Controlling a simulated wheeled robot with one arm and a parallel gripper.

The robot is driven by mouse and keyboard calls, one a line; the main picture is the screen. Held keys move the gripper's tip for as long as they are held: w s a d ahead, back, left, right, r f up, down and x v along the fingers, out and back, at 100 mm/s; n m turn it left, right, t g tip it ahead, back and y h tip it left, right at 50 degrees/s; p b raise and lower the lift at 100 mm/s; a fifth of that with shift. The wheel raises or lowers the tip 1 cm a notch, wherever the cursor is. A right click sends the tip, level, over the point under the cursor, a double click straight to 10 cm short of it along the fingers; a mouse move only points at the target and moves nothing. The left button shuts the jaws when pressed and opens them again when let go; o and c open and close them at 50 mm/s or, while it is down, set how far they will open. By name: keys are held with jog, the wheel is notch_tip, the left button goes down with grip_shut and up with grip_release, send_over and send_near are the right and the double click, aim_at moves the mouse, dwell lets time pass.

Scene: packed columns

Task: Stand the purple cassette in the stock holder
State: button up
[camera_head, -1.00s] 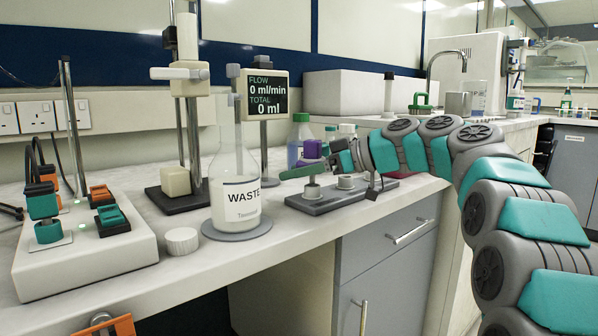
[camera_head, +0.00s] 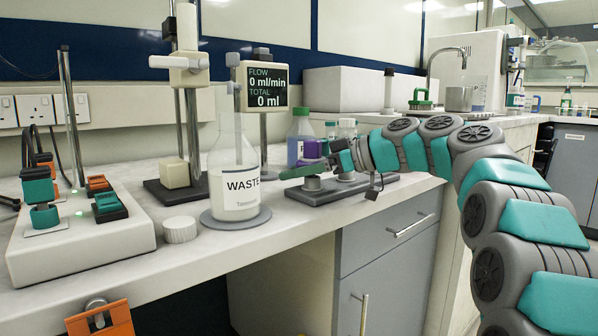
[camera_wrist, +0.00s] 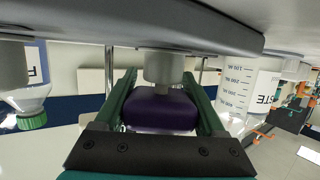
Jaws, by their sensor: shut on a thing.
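The purple cassette (camera_head: 312,149) is between the green jaws of my gripper (camera_head: 298,171). It also shows in the wrist view as a dark purple block (camera_wrist: 160,112) with a green finger on each side. The dark-based stand on the bench, apparently the stock holder (camera_head: 322,198), lies under the gripper and carries short grey round posts. One post (camera_wrist: 163,68) shows right against the cassette in the upside-down wrist view. The cassette looks upright above this post; whether it touches it I cannot tell. The cassette's lower part is hidden by the finger in the head view.
The WASTE bottle (camera_head: 236,190) stands just left of the stand. A flow display (camera_head: 265,88) and capped bottles (camera_head: 300,132) are close behind. A white cap (camera_head: 180,230) and the white switch box (camera_head: 80,240) lie further left. The bench's front edge is close.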

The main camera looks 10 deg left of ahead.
jog(key=shift+f+b, duration=0.3)
jog(key=o, duration=1.3)
jog(key=shift+o, duration=0.2)
jog(key=v, duration=0.8)
jog(key=shift+p, duration=0.3)
jog(key=shift+a, duration=0.1)
